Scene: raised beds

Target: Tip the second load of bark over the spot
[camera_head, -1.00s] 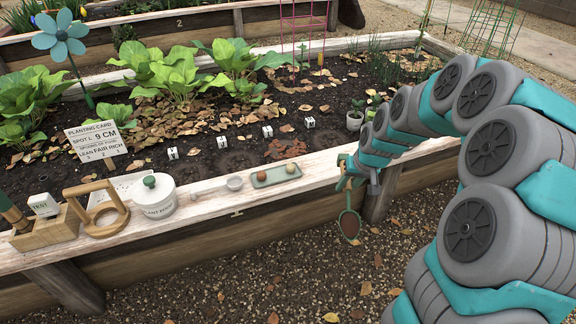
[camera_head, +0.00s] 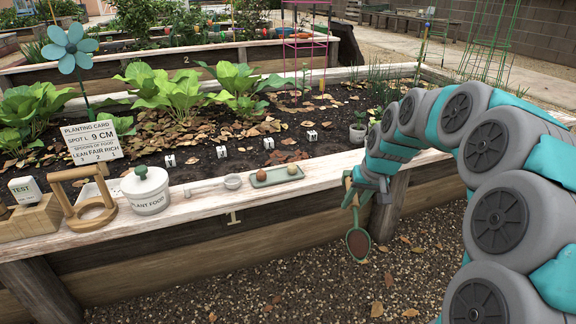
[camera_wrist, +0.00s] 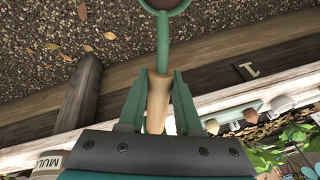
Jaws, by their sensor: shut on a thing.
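My gripper (camera_head: 362,190) is shut on the handle of a green scoop (camera_head: 358,243), which hangs outside the bed's front edge, over the gravel. In the wrist view my gripper (camera_wrist: 160,98) grips the scoop's wooden handle (camera_wrist: 157,105). The scoop's bowl (camera_wrist: 163,5) is cut off at the top there; its inside looks brown, but I cannot tell how full it is. A reddish-brown bark patch (camera_head: 289,156) lies on the soil behind the front board. Small white lettered markers, one here (camera_head: 270,143), stand in a row behind it. The planting card (camera_head: 92,141) names spot L.
A mulch container (camera_wrist: 48,163) shows in the wrist view.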

